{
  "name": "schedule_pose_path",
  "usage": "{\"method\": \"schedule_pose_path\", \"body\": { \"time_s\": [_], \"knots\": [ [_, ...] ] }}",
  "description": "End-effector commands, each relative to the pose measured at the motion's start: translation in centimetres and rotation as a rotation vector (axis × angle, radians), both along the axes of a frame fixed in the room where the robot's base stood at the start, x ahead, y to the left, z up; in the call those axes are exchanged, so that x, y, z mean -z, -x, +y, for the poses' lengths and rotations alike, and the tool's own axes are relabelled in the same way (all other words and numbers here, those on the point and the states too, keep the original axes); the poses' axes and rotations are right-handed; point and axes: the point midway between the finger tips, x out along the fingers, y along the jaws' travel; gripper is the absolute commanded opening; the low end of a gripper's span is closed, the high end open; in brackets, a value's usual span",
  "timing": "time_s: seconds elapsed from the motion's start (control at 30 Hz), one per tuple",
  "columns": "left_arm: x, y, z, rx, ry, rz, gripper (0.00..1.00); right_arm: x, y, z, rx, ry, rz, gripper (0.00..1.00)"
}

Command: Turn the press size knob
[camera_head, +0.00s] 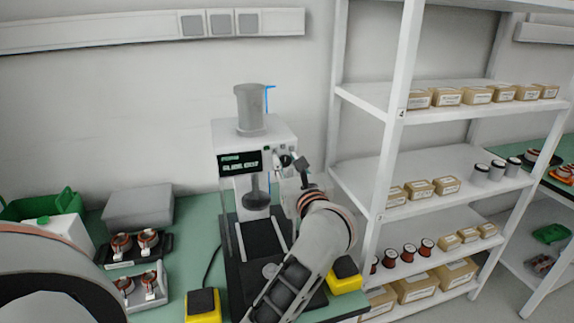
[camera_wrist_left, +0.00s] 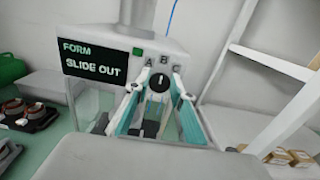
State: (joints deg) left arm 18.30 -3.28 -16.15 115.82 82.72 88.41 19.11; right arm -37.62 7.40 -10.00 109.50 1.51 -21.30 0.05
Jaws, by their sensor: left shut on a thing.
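The press (camera_head: 230,134) stands on the green bench, with a grey cylinder on top and a dark display (camera_head: 240,163). In the left wrist view the display (camera_wrist_left: 93,60) reads "FORM" and "SLIDE OUT". The size knob (camera_wrist_left: 159,80) is small, round and black with a light mark pointing up towards the B of the letters A, B and C. My left gripper (camera_head: 285,160) is at the press front, right of the display. In the left wrist view its fingers (camera_wrist_left: 158,84) are on both sides of the knob, shut on it. My right gripper is not in view.
Two yellow-and-black boxes (camera_head: 203,305) flank the press base. Left of it are trays (camera_head: 140,282) with copper-wound parts, a grey box (camera_head: 138,208) and a green crate (camera_head: 40,204). A white shelf rack (camera_head: 400,110) with cartons and spools stands close on the right.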

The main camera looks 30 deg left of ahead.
Motion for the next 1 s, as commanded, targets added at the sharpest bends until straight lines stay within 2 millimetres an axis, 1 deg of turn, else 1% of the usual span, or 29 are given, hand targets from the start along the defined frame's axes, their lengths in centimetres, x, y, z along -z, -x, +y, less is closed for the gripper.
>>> {"method": "schedule_pose_path", "body": {
  "time_s": [0.13,0.23,0.3,0.37,0.47,0.6,0.73,0.8,0.87,1.0],
  "knots": [
    [0.3,0.0,0.0,0.0,0.043,-0.052,0.01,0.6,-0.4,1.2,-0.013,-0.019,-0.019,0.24],
    [0.5,0.0,0.0,0.0,0.086,-0.103,0.01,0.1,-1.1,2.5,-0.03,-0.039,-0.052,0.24],
    [0.7,0.0,0.1,-0.001,0.121,-0.141,0.01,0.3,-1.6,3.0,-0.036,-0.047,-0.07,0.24],
    [0.7,0.0,0.1,-0.001,0.155,-0.18,0.01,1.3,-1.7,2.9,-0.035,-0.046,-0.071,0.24],
    [0.8,0.0,0.1,-0.001,0.21,-0.244,0.01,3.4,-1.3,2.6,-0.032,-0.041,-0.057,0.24],
    [0.9,0.0,0.1,-0.001,0.287,-0.332,0.01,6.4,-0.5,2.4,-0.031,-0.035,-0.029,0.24],
    [0.9,0.0,0.2,-0.002,0.351,-0.406,0.01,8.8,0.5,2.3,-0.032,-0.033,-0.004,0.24],
    [0.8,0.0,0.2,-0.002,0.382,-0.441,0.01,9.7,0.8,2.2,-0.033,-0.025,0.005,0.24],
    [0.7,0.0,0.2,-0.002,0.406,-0.47,0.01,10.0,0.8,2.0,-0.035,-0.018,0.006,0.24],
    [0.6,0.1,0.2,-0.001,0.45,-0.521,0.01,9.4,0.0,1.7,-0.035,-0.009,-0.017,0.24]
  ]
}}
